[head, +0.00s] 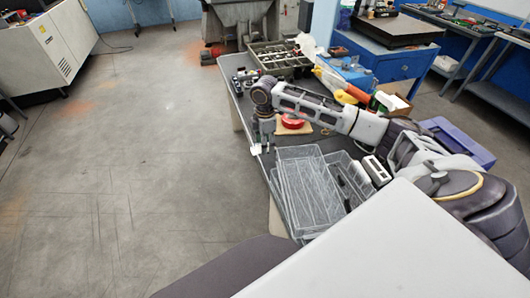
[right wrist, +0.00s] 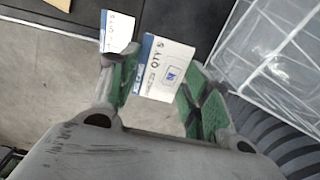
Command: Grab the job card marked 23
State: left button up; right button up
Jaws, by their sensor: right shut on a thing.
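A white job card (right wrist: 166,70) with a blue edge sits between the green-padded fingers of my right gripper (right wrist: 165,78) in the right wrist view. The gripper is shut on it. The card shows "QTY" and a small blue box; its job number is too blurred to read surely. A second white card (right wrist: 118,32) with a blue edge is just beyond the left-hand finger, partly hidden by it. In the head view my right gripper (head: 262,140) points down at the bench's left edge, with white card (head: 256,149) at its tips. My left gripper is not in view.
Clear plastic trays (head: 300,190) stand on the dark bench near the gripper; one also shows in the right wrist view (right wrist: 270,50). A red round thing (head: 292,121) and a parts tray (head: 280,60) lie farther back. Open floor is left of the bench.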

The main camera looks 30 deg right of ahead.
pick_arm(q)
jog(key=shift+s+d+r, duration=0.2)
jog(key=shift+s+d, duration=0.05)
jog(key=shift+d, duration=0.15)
pick_arm(e)
notch_tip(320, 180, up, 8)
jog(key=shift+r, duration=0.25)
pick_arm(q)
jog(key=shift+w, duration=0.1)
